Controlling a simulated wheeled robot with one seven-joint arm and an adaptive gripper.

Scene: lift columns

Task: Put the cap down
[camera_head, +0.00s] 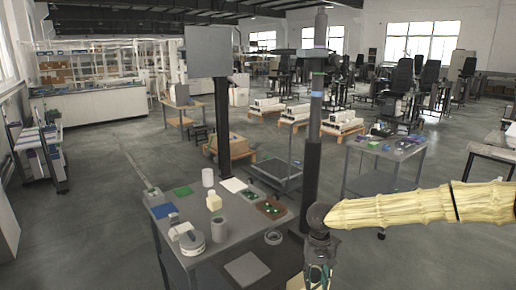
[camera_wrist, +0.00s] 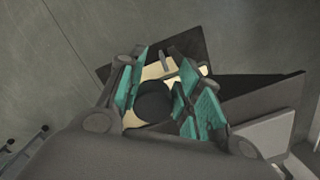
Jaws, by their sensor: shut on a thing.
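My gripper (camera_head: 318,278) is low at the bottom of the head view, to the right of the work table's front corner. It also shows in the wrist view (camera_wrist: 160,82), with teal pads on both fingers. It is shut on a dark round thing (camera_wrist: 157,101), which looks like the cap, between the pads. The cap's lower part is hidden by the gripper body. In the head view the cap cannot be made out. A cream-coloured surface shows behind it in the wrist view; I cannot tell what it is.
Another table (camera_head: 372,151) stands farther right.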

